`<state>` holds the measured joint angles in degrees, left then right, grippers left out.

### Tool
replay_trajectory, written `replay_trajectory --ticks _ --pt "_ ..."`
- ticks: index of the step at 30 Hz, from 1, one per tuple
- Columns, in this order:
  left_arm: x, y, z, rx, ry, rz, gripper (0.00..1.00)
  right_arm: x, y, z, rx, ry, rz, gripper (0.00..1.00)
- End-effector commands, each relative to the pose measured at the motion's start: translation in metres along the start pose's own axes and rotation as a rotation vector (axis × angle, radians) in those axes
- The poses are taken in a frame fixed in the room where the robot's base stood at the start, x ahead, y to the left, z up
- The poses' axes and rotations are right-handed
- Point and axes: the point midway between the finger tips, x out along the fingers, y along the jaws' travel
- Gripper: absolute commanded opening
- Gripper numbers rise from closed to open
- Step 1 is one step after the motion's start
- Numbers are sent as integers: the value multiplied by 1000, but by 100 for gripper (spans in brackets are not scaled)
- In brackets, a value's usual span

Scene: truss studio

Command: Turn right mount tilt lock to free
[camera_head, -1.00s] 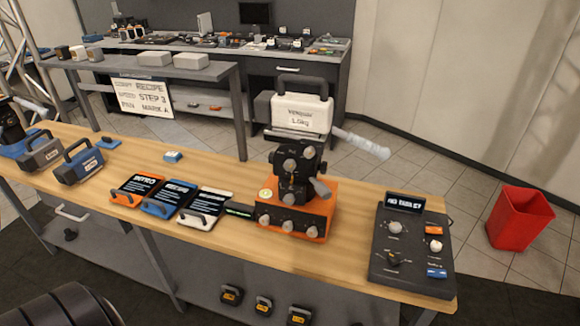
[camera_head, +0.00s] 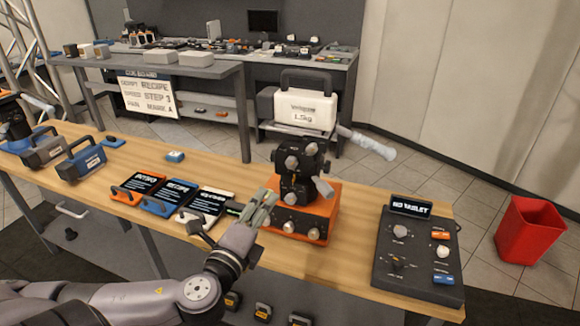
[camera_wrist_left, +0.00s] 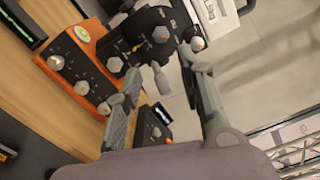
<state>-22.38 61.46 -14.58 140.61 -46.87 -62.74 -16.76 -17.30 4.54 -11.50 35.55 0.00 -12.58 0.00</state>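The right mount is a black head (camera_head: 300,165) on an orange base (camera_head: 318,212), with a white weight block (camera_head: 304,110) on top and a pan handle (camera_head: 368,143) pointing right. Pale knobs show on its side and base front; a grey lever (camera_head: 323,188) sticks out low on the head. I cannot tell which knob is the tilt lock. My left gripper (camera_head: 265,205) is just in front and left of the base. In the left wrist view, the fingers (camera_wrist_left: 158,78) are apart, with the head's knobs (camera_wrist_left: 161,34) and grey lever (camera_wrist_left: 161,78) beyond and between them. My right gripper is not in view.
Orange, blue and white cards (camera_head: 205,204) lie left of the base. A dark control panel (camera_head: 384,262) with knobs stands at the right end of the wooden bench (camera_head: 352,250). A second mount (camera_head: 14,118) is far left. A red bin (camera_head: 528,230) stands on the floor.

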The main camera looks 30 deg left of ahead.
Motion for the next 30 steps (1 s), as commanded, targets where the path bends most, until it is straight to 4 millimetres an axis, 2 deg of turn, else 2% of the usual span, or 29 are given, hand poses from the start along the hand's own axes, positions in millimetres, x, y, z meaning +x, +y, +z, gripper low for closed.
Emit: replay_trajectory --ticks 4,8,24,30 --pt "11 -4 1 1 -1 -6 35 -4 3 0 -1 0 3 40" --pt "31 -6 1 -2 -2 -7 35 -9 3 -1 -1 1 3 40" --pt "138 -5 1 -2 -2 -4 35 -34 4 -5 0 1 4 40" --pt "163 -4 0 -2 0 -3 35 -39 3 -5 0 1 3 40"
